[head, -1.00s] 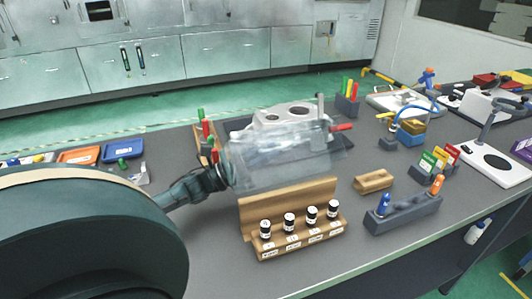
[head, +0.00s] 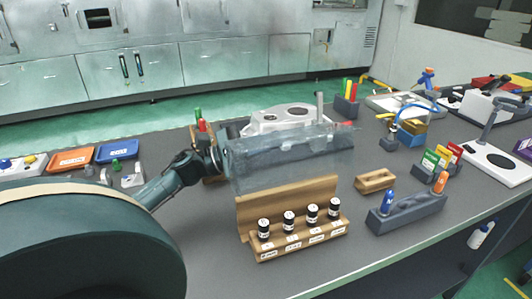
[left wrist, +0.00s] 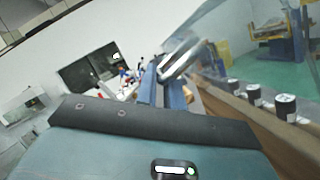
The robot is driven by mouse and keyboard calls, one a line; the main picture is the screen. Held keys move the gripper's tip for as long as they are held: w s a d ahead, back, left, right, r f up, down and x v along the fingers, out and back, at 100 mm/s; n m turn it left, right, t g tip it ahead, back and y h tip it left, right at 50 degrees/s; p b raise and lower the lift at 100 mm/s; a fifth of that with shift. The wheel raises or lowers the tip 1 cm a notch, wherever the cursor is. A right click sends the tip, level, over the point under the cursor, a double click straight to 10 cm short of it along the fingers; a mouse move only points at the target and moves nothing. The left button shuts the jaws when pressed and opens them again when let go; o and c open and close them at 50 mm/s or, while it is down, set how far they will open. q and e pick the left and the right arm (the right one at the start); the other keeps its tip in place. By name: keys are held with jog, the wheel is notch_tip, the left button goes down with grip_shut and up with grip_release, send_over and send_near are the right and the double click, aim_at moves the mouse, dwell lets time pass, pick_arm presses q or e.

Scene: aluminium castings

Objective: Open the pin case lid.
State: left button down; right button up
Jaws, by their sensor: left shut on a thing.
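The pin case is a wooden holder (head: 300,238) with several black-capped vials standing in a row and a raised wooden back board. Its clear lid (head: 290,165) is raised above and behind the back board, well off the vials; whether it touches the board is hard to tell. My left gripper (head: 212,162) is shut on the lid at its left end. In the left wrist view the gripper's blue fingers (left wrist: 166,88) meet a grey rounded part of the lid, with the clear pane (left wrist: 222,50) to the right. My right gripper is not in view.
A small wooden tray (head: 375,180) and a dark grey rack (head: 405,212) stand to the right. A white device (head: 290,117) stands behind the lid. Orange (head: 70,160) and blue trays (head: 117,151) lie at the left. The front of the grey table is clear.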

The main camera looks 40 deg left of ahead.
pick_arm(q)
jog(key=c, duration=1.5)
grip_release()
